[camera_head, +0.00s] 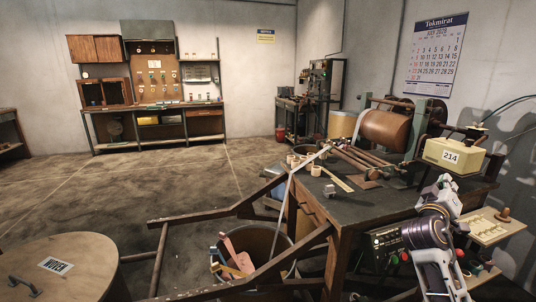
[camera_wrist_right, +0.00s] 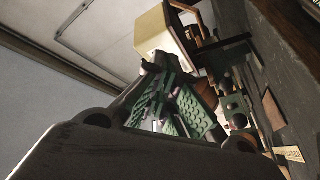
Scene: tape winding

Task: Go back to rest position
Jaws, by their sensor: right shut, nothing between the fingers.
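My right gripper (camera_head: 441,188) is raised in front of the workbench's right end, below the cream box marked 214 (camera_head: 455,156) in the head view. In the right wrist view the gripper (camera_wrist_right: 172,108) shows green ridged finger pads, shut with nothing between them. The cream box also shows beyond the fingers in that view (camera_wrist_right: 163,32). My left gripper is not in view. The workbench (camera_head: 385,203) carries a winding machine with a large brown roll (camera_head: 384,131).
A control panel with buttons (camera_head: 387,241) is on the bench front, left of my right arm. A wooden shelf (camera_head: 490,226) is to its right. A bin (camera_head: 262,243) with scraps stands by wooden rails (camera_head: 200,216). A round lid (camera_head: 66,268) is at lower left. The middle floor is clear.

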